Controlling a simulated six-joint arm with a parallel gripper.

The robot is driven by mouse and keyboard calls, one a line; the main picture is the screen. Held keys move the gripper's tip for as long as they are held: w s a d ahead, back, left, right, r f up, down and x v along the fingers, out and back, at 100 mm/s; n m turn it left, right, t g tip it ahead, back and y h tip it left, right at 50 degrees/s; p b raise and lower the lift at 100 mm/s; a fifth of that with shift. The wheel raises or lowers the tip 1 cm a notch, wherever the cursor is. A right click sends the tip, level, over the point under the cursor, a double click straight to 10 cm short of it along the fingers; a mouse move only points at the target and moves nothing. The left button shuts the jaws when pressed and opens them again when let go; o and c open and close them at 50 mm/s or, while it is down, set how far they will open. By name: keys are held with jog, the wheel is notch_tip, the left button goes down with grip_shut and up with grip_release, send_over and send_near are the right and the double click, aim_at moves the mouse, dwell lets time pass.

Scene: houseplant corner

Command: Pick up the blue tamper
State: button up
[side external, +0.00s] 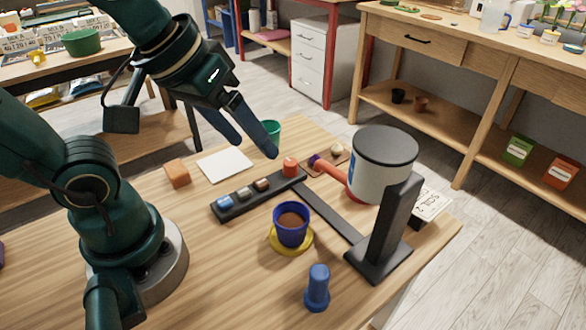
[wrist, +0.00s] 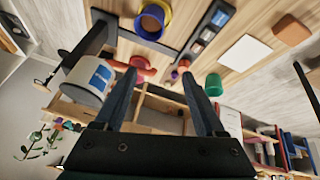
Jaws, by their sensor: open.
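The blue tamper (side external: 318,288) stands upright on the wooden table near its front edge, with a wide round base and a narrower handle. I cannot make it out in the wrist view. My gripper (side external: 255,146) is open and empty, high over the back of the table, well behind and to the left of the tamper. Its two fingers also show in the wrist view (wrist: 158,74), with nothing between them.
A blue pot of soil (side external: 291,222) on a yellow saucer (side external: 274,242) stands behind the tamper. A black stand (side external: 378,264) with a white canister (side external: 378,183) rises to the right. A dark tray (side external: 226,213), orange block (side external: 177,174), white card (side external: 225,165) and green cup (side external: 273,128) lie farther back.

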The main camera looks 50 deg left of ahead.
aim_at(321, 271)
jog(key=d+f+g, duration=0.1)
jog(key=d+f, duration=0.2)
jog(key=d, duration=0.2)
jog(key=d+f+g, duration=0.2)
jog(key=d+f, duration=0.2)
jog(key=d, duration=0.1)
jog(key=w+d+f+m+g, duration=0.1)
jog(key=d+f+g, duration=0.1)
jog(key=d, duration=0.3)
jog(key=shift+f, duration=0.85)
jog(key=shift+s+d+f, duration=0.1)
jog(key=shift+s+f, duration=0.1)
jog(key=shift+f, duration=2.45)
grip_shut()
